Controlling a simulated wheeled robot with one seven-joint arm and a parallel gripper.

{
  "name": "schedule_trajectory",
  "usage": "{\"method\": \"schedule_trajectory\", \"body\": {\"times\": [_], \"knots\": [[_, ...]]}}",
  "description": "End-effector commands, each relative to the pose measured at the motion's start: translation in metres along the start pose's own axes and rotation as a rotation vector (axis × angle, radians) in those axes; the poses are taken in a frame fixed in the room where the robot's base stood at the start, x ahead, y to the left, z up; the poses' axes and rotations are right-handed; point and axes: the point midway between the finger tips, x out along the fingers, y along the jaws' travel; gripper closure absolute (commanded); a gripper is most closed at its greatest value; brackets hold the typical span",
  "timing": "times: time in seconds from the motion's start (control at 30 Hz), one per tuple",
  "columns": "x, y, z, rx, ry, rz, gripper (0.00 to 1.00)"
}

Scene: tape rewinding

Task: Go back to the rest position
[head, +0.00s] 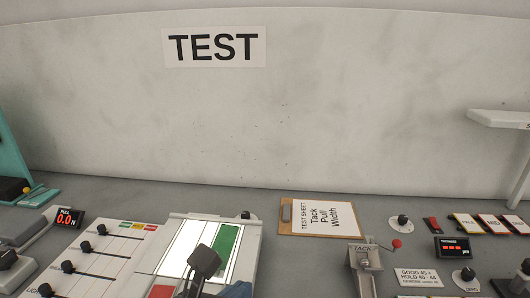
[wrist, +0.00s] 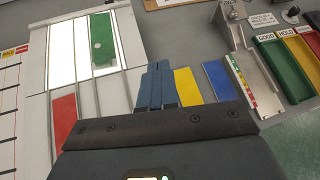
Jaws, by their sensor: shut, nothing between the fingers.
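My gripper (wrist: 157,68) shows in the wrist view with its two blue fingers together and nothing between them. It hovers over the sloped panel, between a red strip (wrist: 64,118) on the left and a yellow strip (wrist: 187,87) on the right. A dark part of my arm covers the front of the panel in the head view. The lit white panel (head: 187,240) has a green strip (head: 223,248) on it, which also lies beyond the fingertips in the wrist view (wrist: 103,45). No marker for a rest position shows.
The wall bears a TEST sign (head: 214,47).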

Motion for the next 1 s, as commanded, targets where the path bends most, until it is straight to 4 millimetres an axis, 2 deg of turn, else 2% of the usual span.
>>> {"method": "schedule_trajectory", "body": {"times": [0.03,0.1,0.2,0.3,0.4,0.5,0.6,0.7,0.87,1.0], "knots": [[0.019,-0.035,-0.002,-0.036,-0.065,-0.081,1.0],[0.036,-0.08,0.001,-0.102,-0.169,-0.188,1.0],[0.046,-0.139,0.005,-0.221,-0.305,-0.334,1.0],[0.043,-0.193,0.007,-0.371,-0.423,-0.474,1.0],[0.032,-0.237,0.007,-0.549,-0.522,-0.605,1.0],[0.014,-0.27,0.003,-0.75,-0.602,-0.719,1.0],[-0.007,-0.294,-0.004,-0.975,-0.659,-0.816,1.0],[-0.028,-0.308,-0.015,-1.216,-0.696,-0.891,1.0],[-0.058,-0.317,-0.043,-1.634,-0.711,-0.952,1.0],[-0.08,-0.317,-0.077,-2.017,-0.686,-0.934,1.0]]}}
